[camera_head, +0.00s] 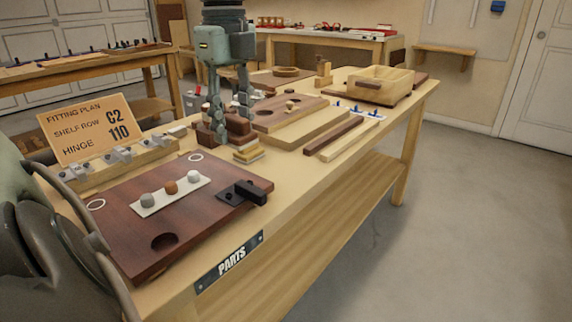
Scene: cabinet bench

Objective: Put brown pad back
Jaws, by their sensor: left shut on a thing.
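My left gripper (225,103) points straight down over the middle of the bench, its fingers closed around a dark brown block-like piece (238,126). The fingers hide part of this piece, and I cannot tell whether it touches what is below. A small stack of tan and brown flat pieces (248,154) lies just under and right of it. A small round brown piece (171,187) sits on a white strip (157,202) on the dark red-brown board, between a grey piece (147,200) and a white piece (194,177). My right gripper is not in view.
The dark board (125,240) has a round hole and a black fitting (243,193). A fitting plan sign (88,128) stands behind hinges on a wooden rail. Further back are a board with holes (290,112), two long strips (343,140) and a wooden box (380,85).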

